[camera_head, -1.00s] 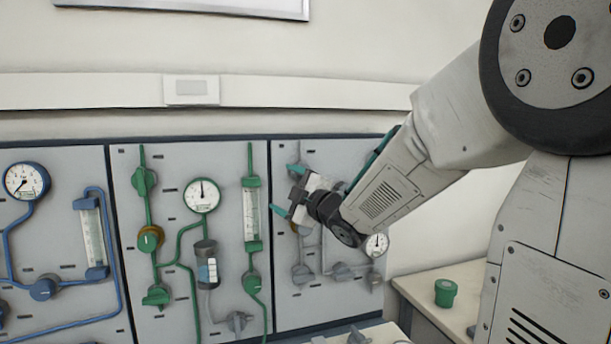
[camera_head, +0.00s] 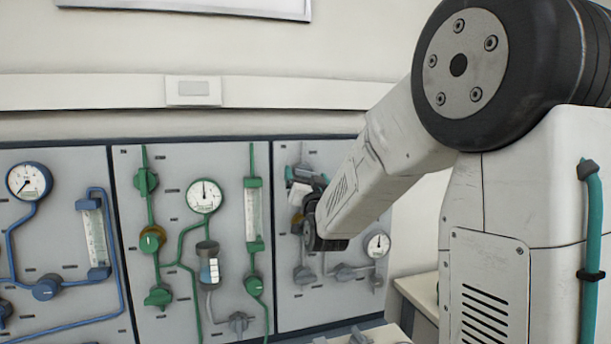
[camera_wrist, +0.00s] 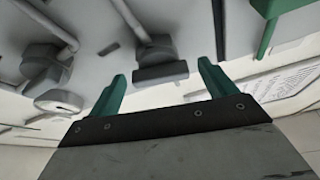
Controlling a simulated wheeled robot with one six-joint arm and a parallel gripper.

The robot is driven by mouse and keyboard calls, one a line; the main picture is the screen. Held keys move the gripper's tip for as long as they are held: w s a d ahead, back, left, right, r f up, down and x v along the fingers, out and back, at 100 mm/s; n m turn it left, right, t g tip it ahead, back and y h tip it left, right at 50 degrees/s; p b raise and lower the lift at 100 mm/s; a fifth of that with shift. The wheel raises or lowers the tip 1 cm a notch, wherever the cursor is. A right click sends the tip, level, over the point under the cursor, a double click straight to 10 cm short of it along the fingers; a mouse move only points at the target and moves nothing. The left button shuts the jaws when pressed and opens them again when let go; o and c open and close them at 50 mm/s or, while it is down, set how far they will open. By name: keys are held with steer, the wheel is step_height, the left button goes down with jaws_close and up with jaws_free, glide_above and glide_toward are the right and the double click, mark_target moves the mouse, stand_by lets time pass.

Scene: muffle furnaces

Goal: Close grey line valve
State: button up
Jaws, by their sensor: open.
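The grey line is on the right-hand panel in the head view. A grey valve (camera_head: 303,275) sits low on its left side, with another grey valve (camera_head: 344,272) to its right. My gripper (camera_head: 292,175) is in front of the upper part of this panel, partly hidden by my forearm. In the wrist view, my gripper (camera_wrist: 161,80) is open and empty, with two green fingers apart. A grey valve (camera_wrist: 160,64) with a dark bar handle shows beyond the gap between the fingertips and looks clear of them. Another grey valve (camera_wrist: 40,62) is to the left.
A round gauge (camera_head: 378,245) is at the panel's right, and also at the left of the wrist view (camera_wrist: 59,101). The green-line panel (camera_head: 170,235) is to the left, with a blue line (camera_head: 45,290) beyond. A pale bench (camera_head: 418,290) stands at right.

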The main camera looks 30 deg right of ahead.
steer(key=shift+x, duration=0.9)
steer(key=c, duration=1)
steer(key=shift+n+t+y, duration=0.5)
steer(key=shift+n+y, duration=0.6)
steer(key=shift+n, duration=1.2)
steer(key=o, duration=1)
